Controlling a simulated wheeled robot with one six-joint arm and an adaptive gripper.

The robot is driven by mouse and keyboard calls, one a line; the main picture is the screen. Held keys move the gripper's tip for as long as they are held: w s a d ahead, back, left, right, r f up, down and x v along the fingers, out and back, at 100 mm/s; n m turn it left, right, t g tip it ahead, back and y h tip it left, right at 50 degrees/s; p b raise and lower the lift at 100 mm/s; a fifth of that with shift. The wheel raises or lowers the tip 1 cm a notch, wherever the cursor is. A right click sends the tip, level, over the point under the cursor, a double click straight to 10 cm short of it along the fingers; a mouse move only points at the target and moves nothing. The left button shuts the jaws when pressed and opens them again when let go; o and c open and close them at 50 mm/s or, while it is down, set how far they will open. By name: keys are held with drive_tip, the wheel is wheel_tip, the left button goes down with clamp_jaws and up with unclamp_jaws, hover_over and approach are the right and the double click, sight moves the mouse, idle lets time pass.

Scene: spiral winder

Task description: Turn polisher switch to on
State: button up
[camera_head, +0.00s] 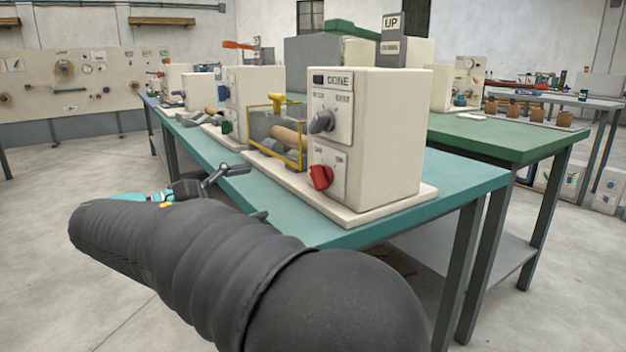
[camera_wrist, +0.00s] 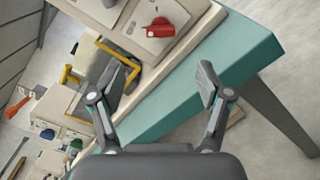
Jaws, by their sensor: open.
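A red rotary switch (camera_head: 321,177) sits low on the front of a cream machine box (camera_head: 392,135), between small labels that look like OFF and ON. Its pointer setting is hard to read. The red switch also shows at the top of the wrist view (camera_wrist: 158,28). A grey knob (camera_head: 321,122) sits above it, under a display reading DONE. My gripper (camera_head: 222,180) is open and empty near the teal table's front edge, left of the switch and apart from it. In the wrist view my gripper (camera_wrist: 162,85) has its fingers spread, with the switch beyond them.
A yellow guard frame (camera_head: 277,128) around a wooden roller stands just left of the box. The teal table (camera_head: 455,187) has bare room along its front edge. More machines stand farther left. A green table (camera_head: 490,137) stands behind. The floor in front is clear.

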sight(313, 178)
drive_tip(key=x, duration=1.3)
drive_tip(key=shift+b, duration=0.4)
drive_tip(key=shift+a, duration=0.1)
drive_tip(key=c, duration=1.2)
